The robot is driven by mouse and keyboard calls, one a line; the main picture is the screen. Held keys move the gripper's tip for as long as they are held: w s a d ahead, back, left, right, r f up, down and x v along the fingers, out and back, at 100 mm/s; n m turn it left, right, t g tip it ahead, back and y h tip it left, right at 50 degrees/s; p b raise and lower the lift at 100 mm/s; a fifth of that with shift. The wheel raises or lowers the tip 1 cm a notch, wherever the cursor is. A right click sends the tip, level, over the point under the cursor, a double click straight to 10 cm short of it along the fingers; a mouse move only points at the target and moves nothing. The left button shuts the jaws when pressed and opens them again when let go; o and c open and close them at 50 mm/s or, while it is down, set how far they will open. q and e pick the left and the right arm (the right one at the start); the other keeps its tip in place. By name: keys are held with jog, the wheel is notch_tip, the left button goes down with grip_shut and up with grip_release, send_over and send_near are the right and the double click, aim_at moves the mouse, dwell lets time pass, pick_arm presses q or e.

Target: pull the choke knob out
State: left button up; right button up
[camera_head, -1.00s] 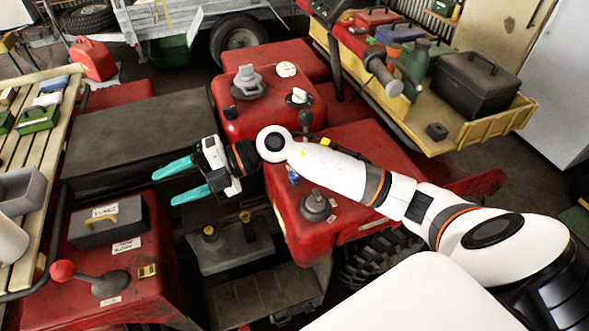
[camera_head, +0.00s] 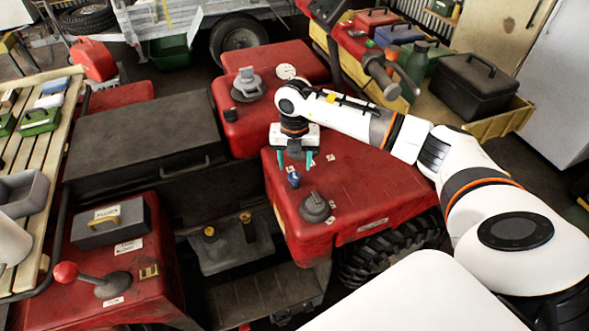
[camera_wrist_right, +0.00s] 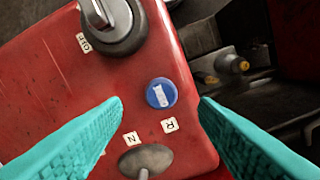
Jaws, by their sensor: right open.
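The choke knob looks to be the blue round knob (camera_head: 294,179) on the red body panel. In the right wrist view the blue knob (camera_wrist_right: 161,93) shows its round face with a white symbol. My right gripper (camera_head: 295,163) points down just behind the knob in the head view, its two teal fingers apart. In the right wrist view the knob lies between the finger ends, with a gap on each side; nothing is gripped. Whether the fingertips reach down to the knob's height I cannot tell. My left gripper is not in view.
A grey rotary switch (camera_head: 316,208) stands close to the blue knob. A grey lever base (camera_wrist_right: 146,160) with R and N labels is on its other side. A red-balled lever (camera_head: 66,272) and a dark box (camera_head: 110,222) sit on the left red panel.

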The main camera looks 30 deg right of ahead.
aim_at(295, 176)
jog(key=shift+f, duration=2.3)
jog(key=shift+c, duration=0.3)
